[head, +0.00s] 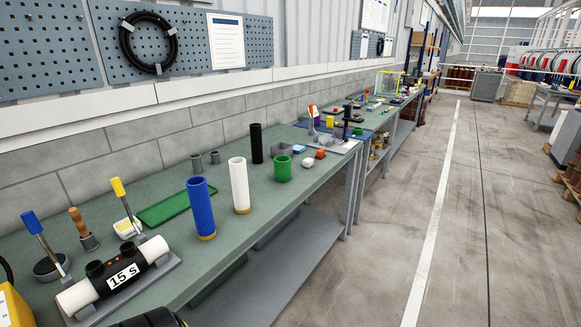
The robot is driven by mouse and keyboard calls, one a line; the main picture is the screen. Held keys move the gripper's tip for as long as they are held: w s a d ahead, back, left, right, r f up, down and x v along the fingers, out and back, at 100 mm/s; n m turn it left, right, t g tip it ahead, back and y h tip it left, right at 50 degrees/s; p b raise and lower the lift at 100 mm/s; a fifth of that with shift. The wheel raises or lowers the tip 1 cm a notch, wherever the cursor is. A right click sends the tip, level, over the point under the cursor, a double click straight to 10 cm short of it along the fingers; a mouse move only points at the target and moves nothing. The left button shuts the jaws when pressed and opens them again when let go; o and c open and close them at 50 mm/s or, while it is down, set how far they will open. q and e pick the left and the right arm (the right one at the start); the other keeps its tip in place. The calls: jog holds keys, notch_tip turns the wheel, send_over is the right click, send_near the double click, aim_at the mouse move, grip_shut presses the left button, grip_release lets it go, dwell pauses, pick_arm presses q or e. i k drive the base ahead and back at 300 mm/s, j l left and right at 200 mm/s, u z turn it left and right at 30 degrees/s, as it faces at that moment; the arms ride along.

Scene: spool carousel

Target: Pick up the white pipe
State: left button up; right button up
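A white pipe (239,186) stands upright on the green workbench (330,172), with a yellow-orange ring at its foot. A blue pipe (200,207) stands in front of it and to its left, a small gap apart. A black pipe (256,143) stands behind it, and a green cup (282,168) is to its right. Nothing holds the white pipe. Neither gripper shows clearly; only a dark rounded shape, perhaps part of my arm, enters at the bottom edge.
A black coupler marked "15 s" (124,281) with white pipe ends lies in a grey holder at the front left. Tools with blue and yellow handles stand beside it. A green tray (170,207) lies behind the blue pipe. The aisle floor (400,210) on the right is clear.

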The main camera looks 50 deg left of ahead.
aim_at(238, 167)
jog(key=i, duration=2.35)
jog(key=u, duration=2.8)
